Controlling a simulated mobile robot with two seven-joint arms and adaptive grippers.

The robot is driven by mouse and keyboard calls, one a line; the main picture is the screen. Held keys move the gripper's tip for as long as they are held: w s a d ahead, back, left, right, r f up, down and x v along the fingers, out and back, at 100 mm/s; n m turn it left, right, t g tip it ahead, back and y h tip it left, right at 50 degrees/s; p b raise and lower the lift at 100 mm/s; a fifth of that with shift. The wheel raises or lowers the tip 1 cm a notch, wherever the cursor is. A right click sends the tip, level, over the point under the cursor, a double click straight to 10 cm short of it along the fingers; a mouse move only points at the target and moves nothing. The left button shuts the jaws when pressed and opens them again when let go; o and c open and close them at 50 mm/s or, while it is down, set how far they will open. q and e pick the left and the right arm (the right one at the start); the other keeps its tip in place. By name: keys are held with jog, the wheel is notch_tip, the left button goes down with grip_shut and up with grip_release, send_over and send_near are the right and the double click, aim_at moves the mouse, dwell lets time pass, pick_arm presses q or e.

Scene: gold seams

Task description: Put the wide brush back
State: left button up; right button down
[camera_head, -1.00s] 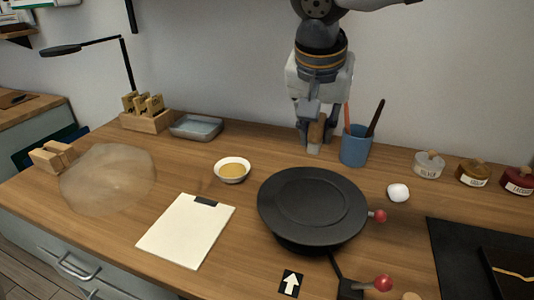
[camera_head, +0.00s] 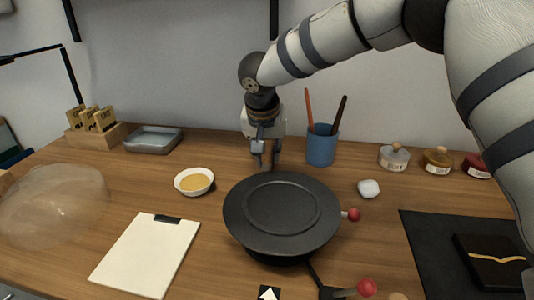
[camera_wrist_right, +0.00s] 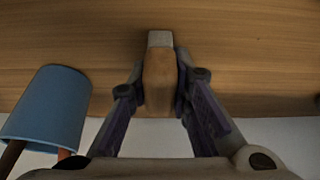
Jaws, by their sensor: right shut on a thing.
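My right gripper (camera_head: 265,150) is shut on the wide brush (camera_head: 267,158), behind the black turntable. In the right wrist view the brush (camera_wrist_right: 160,82) sits between both fingers, with a tan wooden body and a pale end (camera_wrist_right: 160,39) pointing away from the gripper. Its tip is close to the tabletop; I cannot tell whether it touches. The blue cup (camera_head: 321,150) stands to the right of the gripper, apart from it, with a red-orange and a dark handle sticking up. The cup also shows in the right wrist view (camera_wrist_right: 48,105). My left gripper is out of view.
The black turntable (camera_head: 282,213) stands in front of the gripper. A bowl of golden paste (camera_head: 195,182) is left of it, a white lump (camera_head: 368,188) right. Lidded jars (camera_head: 394,158) stand at right. A clipboard (camera_head: 146,255) and a clear dome (camera_head: 55,205) are at left.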

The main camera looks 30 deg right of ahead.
jog(key=shift+f, duration=0.1)
jog(key=c, duration=1.5)
grip_release()
jog(key=shift+o, duration=0.2)
jog(key=v, duration=1.2)
jog(key=shift+p, duration=0.45)
